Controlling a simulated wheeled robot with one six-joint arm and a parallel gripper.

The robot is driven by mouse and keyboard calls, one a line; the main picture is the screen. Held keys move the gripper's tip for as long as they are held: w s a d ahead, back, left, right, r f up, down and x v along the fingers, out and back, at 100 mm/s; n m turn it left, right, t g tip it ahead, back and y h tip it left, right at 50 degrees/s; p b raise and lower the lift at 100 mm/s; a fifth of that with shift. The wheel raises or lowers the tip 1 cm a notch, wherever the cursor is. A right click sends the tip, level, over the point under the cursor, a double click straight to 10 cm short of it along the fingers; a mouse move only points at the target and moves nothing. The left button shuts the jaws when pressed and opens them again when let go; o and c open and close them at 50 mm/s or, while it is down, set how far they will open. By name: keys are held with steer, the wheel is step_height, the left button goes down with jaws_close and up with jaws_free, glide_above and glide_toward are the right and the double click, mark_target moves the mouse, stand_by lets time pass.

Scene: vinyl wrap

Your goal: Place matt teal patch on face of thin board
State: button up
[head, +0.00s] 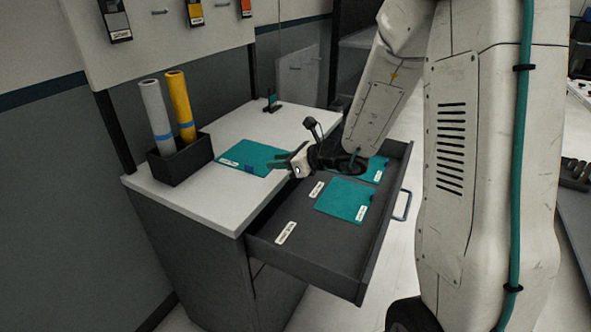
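My gripper (284,160) is over the white countertop's right edge, beside a flat teal sheet (238,154) lying on the counter. Its narrow fingers look teal or dark, and I cannot tell whether they are apart or hold something. A small blue piece (249,168) lies at the sheet's near edge. The open drawer holds a labelled teal patch (342,199) and another teal patch (372,168) partly behind my arm. Matt or gloss finish cannot be told. A small dark stand (271,104) with a thin upright piece is at the counter's back; I cannot tell whether this is the thin board.
The dark drawer (318,246) is pulled out to the right, with white labels on its floor and bare room at its front left. A dark box (181,161) holds a grey roll (157,115) and a yellow roll (180,105) at the counter's left. Sample tags hang above.

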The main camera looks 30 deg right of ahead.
steer(key=s+a+r+n+g+y, duration=0.3)
steer(key=s+a+r+n, duration=0.3)
steer(key=a+n, duration=0.1)
steer(key=s+r+n+g+h, duration=0.2)
steer(key=s+n+g, duration=0.1)
steer(key=s+n, duration=0.5)
steer(key=s+a+r+n+g+h, duration=0.1)
steer(key=s+r+n+g+h, duration=0.1)
steer(key=s+n, duration=0.6)
steer(key=s+r+g, duration=0.1)
steer(key=s+g, duration=0.1)
steer(key=s, duration=0.3)
steer(key=shift+a+h, duration=0.3)
steer(key=shift+h, duration=0.1)
steer(key=shift+o, duration=0.5)
steer(key=s+d+r+n+h, duration=0.1)
steer(key=s+d+n+h, duration=0.4)
steer(key=s+d+h, duration=0.1)
steer(key=s+d, duration=0.1)
steer(key=d, duration=0.1)
steer(key=shift+s+d+r+n+t, duration=0.15)
steer(key=shift+d+r+n+t, duration=0.15)
steer(key=shift+n, duration=0.1)
